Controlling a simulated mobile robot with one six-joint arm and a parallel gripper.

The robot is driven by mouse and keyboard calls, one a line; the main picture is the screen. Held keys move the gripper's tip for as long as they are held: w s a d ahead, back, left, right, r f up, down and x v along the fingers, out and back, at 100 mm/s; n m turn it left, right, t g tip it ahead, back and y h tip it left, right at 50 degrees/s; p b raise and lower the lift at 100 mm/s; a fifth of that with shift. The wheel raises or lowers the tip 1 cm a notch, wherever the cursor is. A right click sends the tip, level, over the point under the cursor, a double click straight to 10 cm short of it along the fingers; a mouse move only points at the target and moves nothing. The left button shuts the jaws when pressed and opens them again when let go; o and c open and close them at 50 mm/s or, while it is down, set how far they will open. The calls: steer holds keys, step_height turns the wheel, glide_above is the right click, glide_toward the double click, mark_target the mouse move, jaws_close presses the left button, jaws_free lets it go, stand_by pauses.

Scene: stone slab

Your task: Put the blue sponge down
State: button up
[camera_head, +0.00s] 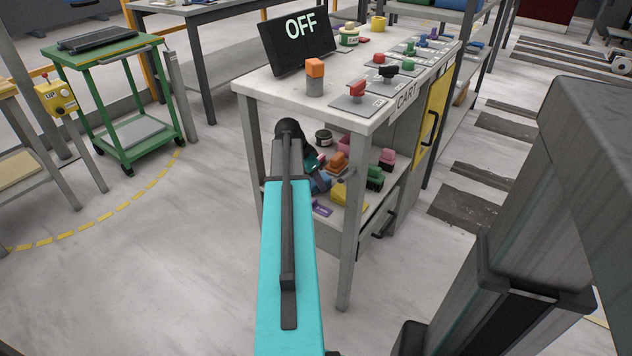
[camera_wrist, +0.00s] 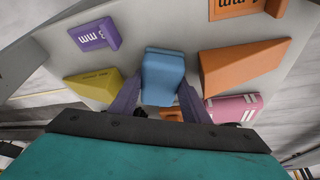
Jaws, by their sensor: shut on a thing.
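The blue sponge (camera_wrist: 163,72) sits between the two fingers of my gripper (camera_wrist: 160,97) in the wrist view, and the gripper is shut on it. In the head view the blue sponge (camera_head: 320,182) shows in part beside the end of my arm, at the cart's lower shelf. My gripper (camera_head: 314,172) is mostly hidden there behind my own arm. The pale shelf surface (camera_wrist: 155,25) lies behind the sponge in the wrist view. I cannot tell whether the sponge touches the shelf or hangs a little above it.
Around the sponge are a yellow wedge (camera_wrist: 95,86), a purple block (camera_wrist: 93,34), an orange wedge (camera_wrist: 242,68) and a pink block (camera_wrist: 233,107). A green object (camera_head: 375,178) and a dark jar (camera_head: 323,137) share the shelf. The cart's top (camera_head: 290,88) overhangs it; a leg (camera_head: 348,240) stands in front.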

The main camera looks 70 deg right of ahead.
steer(key=shift+f, duration=0.1)
steer(key=o, duration=0.8)
steer(key=shift+w+a+r, duration=0.1)
steer(key=shift+a+r, duration=0.05)
steer(key=shift+r, duration=0.45)
steer(key=shift+p+v, duration=0.4)
steer(key=shift+v, duration=0.7)
steer(key=w+a, duration=0.2)
steer(key=a, duration=0.1)
steer(key=w+a+p, duration=0.1)
steer(key=w+a, duration=0.1)
steer(key=a, duration=0.1)
steer(key=w+a, duration=0.3)
steer(key=shift+w+a+f+p, duration=0.1)
steer(key=shift+a+p, duration=0.15)
steer(key=shift+p, duration=0.05)
